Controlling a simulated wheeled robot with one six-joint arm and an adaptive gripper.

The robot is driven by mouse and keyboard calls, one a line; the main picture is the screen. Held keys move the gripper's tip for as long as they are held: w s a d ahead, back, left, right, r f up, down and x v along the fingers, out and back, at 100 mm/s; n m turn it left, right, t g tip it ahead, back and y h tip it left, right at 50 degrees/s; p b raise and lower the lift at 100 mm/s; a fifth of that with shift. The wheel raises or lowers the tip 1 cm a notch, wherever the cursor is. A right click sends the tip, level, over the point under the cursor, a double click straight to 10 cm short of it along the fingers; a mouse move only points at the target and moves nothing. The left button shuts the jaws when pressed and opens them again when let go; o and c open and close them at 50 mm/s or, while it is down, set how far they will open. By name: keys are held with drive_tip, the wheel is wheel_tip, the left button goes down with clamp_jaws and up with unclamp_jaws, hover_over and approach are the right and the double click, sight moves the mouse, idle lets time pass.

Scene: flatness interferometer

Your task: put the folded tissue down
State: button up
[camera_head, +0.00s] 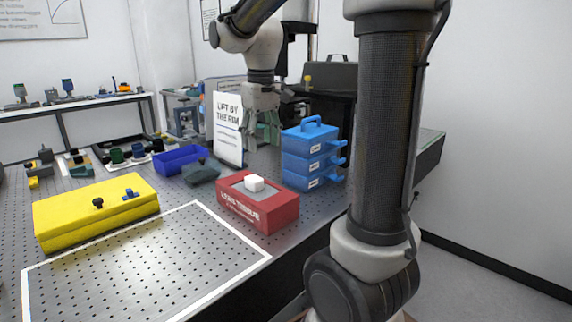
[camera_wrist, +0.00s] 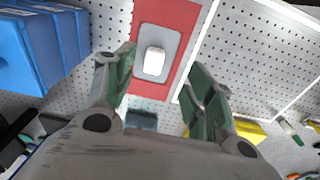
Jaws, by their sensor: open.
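A small white folded tissue (camera_head: 254,183) sits on the grey top panel of the red lens tissue box (camera_head: 268,211). In the wrist view the tissue (camera_wrist: 154,61) shows as a pale block on the grey panel, between my fingertips in the picture, and the red box (camera_wrist: 178,14) runs past it. My gripper (camera_wrist: 162,58) is open, with its green fingers spread and nothing between them. In the head view my gripper (camera_head: 264,130) hangs behind the box, between the white sign and the blue drawers, clear of the tissue.
Blue stacked drawers (camera_head: 311,155) stand right of the box, close to my gripper. A white sign (camera_head: 228,130) stands behind it. A yellow case (camera_head: 95,212) and a blue bin (camera_head: 180,159) lie left. The white-outlined area (camera_head: 145,268) on the perforated table is clear.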

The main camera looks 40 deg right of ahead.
drive_tip(key=s+f+m+t, duration=0.1)
drive_tip(key=s, duration=0.8)
drive_tip(key=s+f+t, duration=0.1)
drive_tip(key=s+t, duration=0.1)
drive_tip(key=s, duration=0.8)
drive_tip(key=shift+s+d+f+m+t, duration=0.15)
drive_tip(key=shift+d+f+m+t, duration=0.15)
drive_tip(key=shift+f+m, duration=0.1)
drive_tip(key=shift+r, duration=0.1)
